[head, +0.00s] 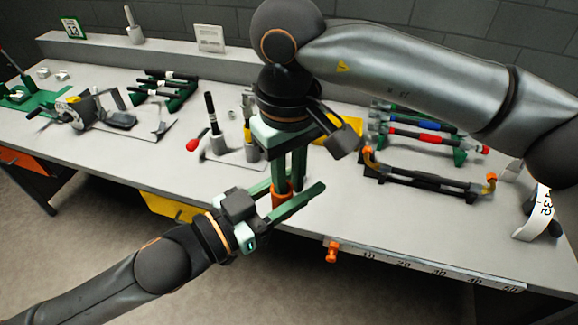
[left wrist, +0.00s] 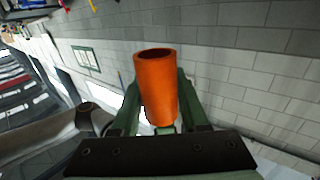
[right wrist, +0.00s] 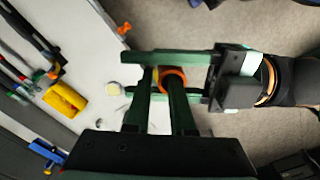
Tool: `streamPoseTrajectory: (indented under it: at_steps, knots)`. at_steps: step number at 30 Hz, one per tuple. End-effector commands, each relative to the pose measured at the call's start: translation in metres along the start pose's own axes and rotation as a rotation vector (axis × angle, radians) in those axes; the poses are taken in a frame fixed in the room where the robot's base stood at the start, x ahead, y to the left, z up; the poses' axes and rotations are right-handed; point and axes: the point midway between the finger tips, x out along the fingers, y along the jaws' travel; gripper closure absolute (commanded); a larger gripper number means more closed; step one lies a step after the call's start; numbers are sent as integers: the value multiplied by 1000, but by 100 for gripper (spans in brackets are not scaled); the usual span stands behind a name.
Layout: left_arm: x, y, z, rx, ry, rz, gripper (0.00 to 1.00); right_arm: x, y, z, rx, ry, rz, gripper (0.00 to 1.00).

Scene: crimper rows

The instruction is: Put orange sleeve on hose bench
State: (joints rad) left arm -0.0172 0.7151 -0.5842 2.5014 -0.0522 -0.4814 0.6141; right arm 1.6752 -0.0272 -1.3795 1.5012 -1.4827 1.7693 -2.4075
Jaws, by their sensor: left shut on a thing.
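The orange sleeve (left wrist: 158,88) is a short open tube, held between the fingers of my left gripper (head: 288,203), with its open end showing in the left wrist view. In the right wrist view its rim (right wrist: 175,72) shows partly behind a finger of my right gripper (right wrist: 160,74). My right gripper (head: 287,180) points down close to the sleeve; a gap shows between its fingers. I cannot tell whether it touches the sleeve. The long grey bench (head: 330,215) carries racks of hoses. Both grippers are over its front edge.
A black rack (head: 425,187) with orange-ended hose stands at right, before a green rack with coloured hoses (head: 430,135). A crimper-like tool (head: 85,108) and a black-hose rack (head: 165,90) stand at left. An orange clamp (head: 332,252) sits at the ruled front edge.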

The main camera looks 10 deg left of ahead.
Motion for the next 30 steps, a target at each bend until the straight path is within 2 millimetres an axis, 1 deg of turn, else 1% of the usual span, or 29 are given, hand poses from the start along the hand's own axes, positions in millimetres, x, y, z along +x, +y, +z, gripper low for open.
streamPoseTrajectory:
  at_steps: [6,12,24,25,30]
  knots:
    - [0,0,0,0,0,0,100,0,0,0,0,0,0,78]
    - [0,0,0,0,0,0,100,0,0,0,1,0,0,100]
    - [0,1,0,-1,1,2,100,0,0,-1,1,3,-2,100]
    - [0,1,0,-1,1,2,53,0,0,-1,1,3,-2,100]
    - [0,1,0,-1,1,2,34,0,0,-1,1,2,-2,100]
